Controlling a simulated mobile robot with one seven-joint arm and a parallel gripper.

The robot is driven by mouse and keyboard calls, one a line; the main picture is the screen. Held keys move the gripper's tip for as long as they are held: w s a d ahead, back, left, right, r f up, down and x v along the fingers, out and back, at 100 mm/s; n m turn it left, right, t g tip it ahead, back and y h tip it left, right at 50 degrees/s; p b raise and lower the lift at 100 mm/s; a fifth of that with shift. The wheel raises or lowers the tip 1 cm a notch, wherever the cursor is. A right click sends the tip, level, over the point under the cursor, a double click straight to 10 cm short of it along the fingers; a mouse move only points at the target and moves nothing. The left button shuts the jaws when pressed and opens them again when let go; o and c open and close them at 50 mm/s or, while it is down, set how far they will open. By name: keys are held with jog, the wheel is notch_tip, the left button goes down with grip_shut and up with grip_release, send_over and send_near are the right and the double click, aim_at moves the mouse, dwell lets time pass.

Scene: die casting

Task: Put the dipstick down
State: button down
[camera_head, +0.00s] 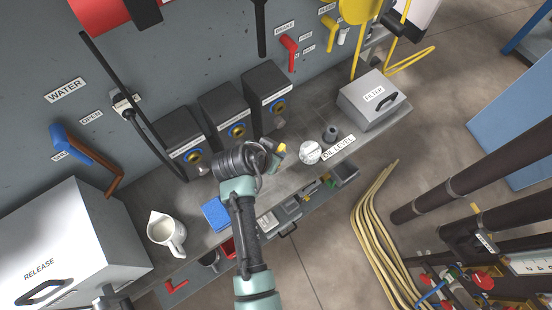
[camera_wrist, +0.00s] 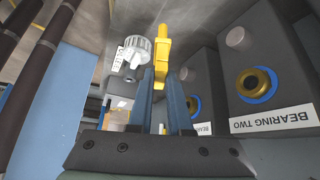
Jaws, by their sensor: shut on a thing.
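My gripper (camera_wrist: 161,88) is shut on the yellow dipstick (camera_wrist: 161,50), whose handle stands up between the two blue-grey fingers in the wrist view. In the head view my gripper (camera_head: 271,157) is above the grey bench (camera_head: 192,255), in front of the dark bearing boxes. A bit of the yellow dipstick (camera_head: 281,148) shows at its tip. The lower part of the dipstick is mostly hidden by the fingers. A round whitish cap (camera_head: 310,152) is just right of my gripper, beside the OIL LEVEL label (camera_head: 339,147). The cap also shows left of the dipstick in the wrist view (camera_wrist: 137,52).
Several dark bearing boxes (camera_head: 222,112) line the wall behind my gripper. A small dark cylinder (camera_head: 330,133) and the grey FILTER box (camera_head: 374,99) are to the right. A white jug (camera_head: 166,232) and blue block (camera_head: 216,213) are to the left. Small trays (camera_head: 291,206) line the front edge.

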jog(key=shift+f, duration=2.1)
jog(key=shift+f, duration=0.2)
jog(key=c, duration=0.8)
grip_release()
jog(key=shift+c, duration=0.2)
jog(key=shift+r, duration=0.1)
jog(key=shift+r, duration=0.2)
jog(key=v, duration=1.2)
jog(key=shift+f, duration=0.1)
